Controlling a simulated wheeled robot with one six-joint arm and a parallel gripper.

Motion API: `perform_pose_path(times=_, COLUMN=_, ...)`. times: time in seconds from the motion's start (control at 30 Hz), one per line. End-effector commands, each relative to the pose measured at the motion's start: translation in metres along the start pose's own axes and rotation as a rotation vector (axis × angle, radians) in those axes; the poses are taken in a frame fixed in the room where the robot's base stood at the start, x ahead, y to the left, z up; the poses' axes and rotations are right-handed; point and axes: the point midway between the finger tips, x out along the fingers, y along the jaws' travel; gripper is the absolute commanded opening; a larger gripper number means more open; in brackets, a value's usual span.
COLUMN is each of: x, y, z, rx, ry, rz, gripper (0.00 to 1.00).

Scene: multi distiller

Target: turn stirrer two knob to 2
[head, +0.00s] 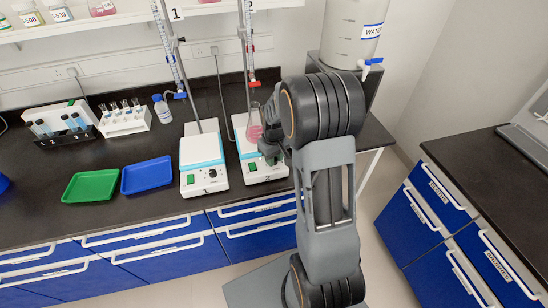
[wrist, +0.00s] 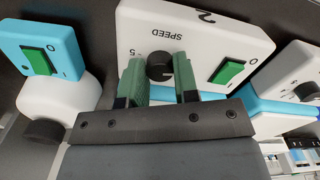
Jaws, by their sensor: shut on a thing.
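Stirrer two (head: 252,173) is a white box with a light blue band, a green switch and a "2" on its front. A pink flask (head: 254,127) stands on it. My gripper (head: 272,155) reaches its front from the right and hides the knob in the head view. In the wrist view, stirrer two's front panel (wrist: 130,22) appears upside down with "SPEED" and a "5". Its dark round knob (wrist: 160,66) sits between the two green fingers of my gripper (wrist: 160,80), which are shut on its sides. The knob's exact setting cannot be read.
Stirrer one (head: 203,160) stands just left of stirrer two. Green (head: 90,187) and blue (head: 147,175) trays lie further left. A water tank (head: 352,32) stands behind my arm at the right. Burette stands rise behind both stirrers.

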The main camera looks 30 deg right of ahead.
Motion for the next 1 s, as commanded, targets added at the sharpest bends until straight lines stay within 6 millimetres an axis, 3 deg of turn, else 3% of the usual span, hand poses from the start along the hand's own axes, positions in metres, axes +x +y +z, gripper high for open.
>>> perform_pose_path(times=0.47, x=0.0004, y=0.0002, z=-0.0001, rx=0.106, ry=0.0, rz=0.0, gripper=0.04)
perform_pose_path(times=1.0, x=0.0003, y=0.0004, z=-0.0003, rx=0.598, ry=0.002, rz=0.001, gripper=0.04)
